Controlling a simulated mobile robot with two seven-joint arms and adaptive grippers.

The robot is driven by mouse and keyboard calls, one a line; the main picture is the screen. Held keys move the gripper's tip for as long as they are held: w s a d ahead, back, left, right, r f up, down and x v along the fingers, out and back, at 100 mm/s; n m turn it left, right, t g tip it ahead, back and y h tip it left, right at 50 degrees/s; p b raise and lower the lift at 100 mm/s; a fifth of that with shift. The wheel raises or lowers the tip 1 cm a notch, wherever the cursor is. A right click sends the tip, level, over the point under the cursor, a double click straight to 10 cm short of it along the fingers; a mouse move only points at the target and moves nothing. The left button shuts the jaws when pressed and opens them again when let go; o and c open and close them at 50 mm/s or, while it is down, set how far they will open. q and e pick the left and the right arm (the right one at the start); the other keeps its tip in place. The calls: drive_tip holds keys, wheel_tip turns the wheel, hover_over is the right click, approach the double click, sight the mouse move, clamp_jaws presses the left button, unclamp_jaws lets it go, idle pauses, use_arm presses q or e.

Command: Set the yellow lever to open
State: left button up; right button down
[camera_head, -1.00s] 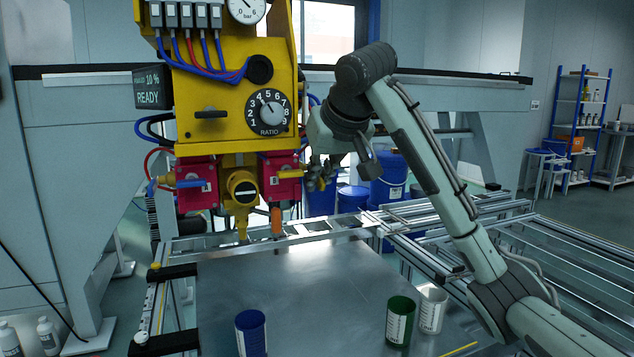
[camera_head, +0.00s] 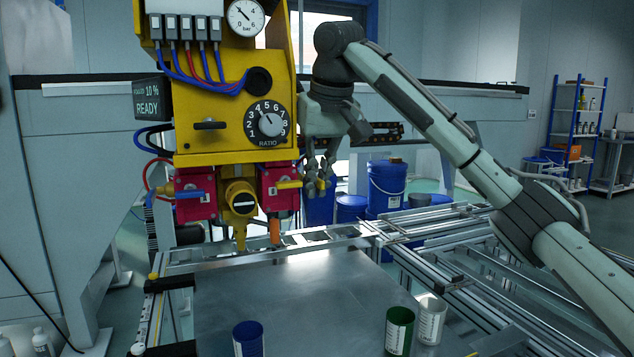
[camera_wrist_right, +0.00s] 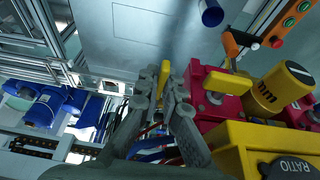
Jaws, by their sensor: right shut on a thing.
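The yellow lever (camera_head: 289,184) sticks out to the right, about level, from the right red valve block (camera_head: 268,205) under the yellow machine. My left gripper is not in view.
A dial marked RATIO (camera_head: 265,122) is above the valve. A blue lever (camera_head: 190,194) is on the left red block. Blue (camera_head: 248,340), green (camera_head: 399,332) and white (camera_head: 431,318) cups stand on the metal table (camera_head: 290,290).

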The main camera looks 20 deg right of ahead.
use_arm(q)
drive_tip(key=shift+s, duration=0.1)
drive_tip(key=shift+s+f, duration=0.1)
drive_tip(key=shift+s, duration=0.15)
use_arm(e)
drive_tip(key=c, duration=1.9)
unclamp_jaws()
drive_tip(key=shift+c, duration=0.2)
drive_tip(key=shift+r, duration=0.15)
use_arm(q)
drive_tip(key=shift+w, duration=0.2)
use_arm(e)
drive_tip(key=v, duration=1.1)
drive_tip(key=shift+r, duration=0.3)
drive_tip(key=shift+s, duration=0.2)
